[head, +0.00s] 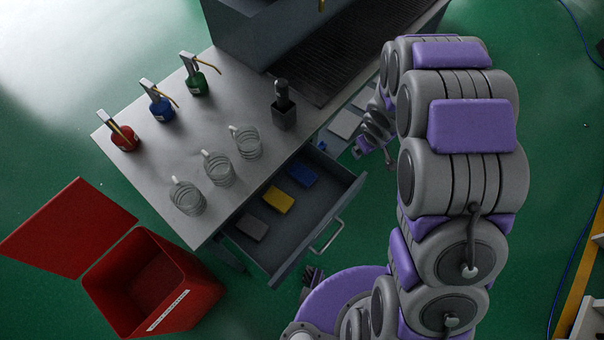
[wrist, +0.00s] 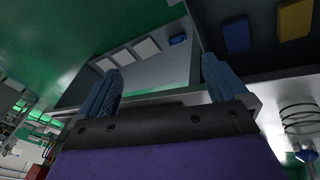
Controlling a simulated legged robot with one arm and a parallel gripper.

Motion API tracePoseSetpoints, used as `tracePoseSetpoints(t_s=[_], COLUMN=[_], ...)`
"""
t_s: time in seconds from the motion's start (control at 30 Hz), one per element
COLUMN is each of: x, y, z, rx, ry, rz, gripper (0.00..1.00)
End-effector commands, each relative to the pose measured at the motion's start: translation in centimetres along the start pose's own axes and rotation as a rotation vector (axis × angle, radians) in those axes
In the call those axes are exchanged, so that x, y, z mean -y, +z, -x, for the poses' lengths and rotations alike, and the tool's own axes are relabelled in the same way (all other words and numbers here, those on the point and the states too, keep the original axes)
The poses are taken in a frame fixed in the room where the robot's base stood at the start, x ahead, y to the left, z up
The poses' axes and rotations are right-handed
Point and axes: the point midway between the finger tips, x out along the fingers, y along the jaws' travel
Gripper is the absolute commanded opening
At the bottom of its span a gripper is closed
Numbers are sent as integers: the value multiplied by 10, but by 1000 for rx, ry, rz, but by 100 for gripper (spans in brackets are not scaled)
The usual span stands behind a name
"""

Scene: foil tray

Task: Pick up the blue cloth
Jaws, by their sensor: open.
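A flat blue folded piece, which looks like the blue cloth (head: 303,175), lies in the open drawer beside a yellow piece (head: 278,199) and a grey one (head: 252,226). It also shows at the upper right of the wrist view (wrist: 237,36), to the right of my right finger. A second, smaller blue piece (wrist: 178,40) lies in another open drawer, in line with several pale pieces. My gripper (head: 375,158) is open and empty, to the right of the first drawer. In the wrist view its two fingers (wrist: 163,68) frame the second drawer.
The open drawer (head: 345,184) has raised walls and a handle (head: 327,236). Three glass mugs (head: 218,168), a black holder (head: 284,107) and red, blue and green pump bottles (head: 157,103) stand on the grey counter (head: 215,115). A red bin (head: 185,290) with open lid stands at left.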

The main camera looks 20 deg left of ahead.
Motion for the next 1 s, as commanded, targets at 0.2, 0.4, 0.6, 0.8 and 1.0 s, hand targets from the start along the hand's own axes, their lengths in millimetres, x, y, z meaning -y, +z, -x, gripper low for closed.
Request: tracePoseSetpoints(t_s=[0.2, 0.4, 0.6, 0.8, 1.0], x=[83, 138, 157, 165, 178], y=[-28, -37, -37, -39, -47], z=[-69, -98, -109, -130, -163], rx=[-113, -183, -206, -206, -208], ry=[-173, -293, -336, -338, -336], rz=[161, 236, 256, 257, 257], gripper=[100, 100, 100, 100, 100])
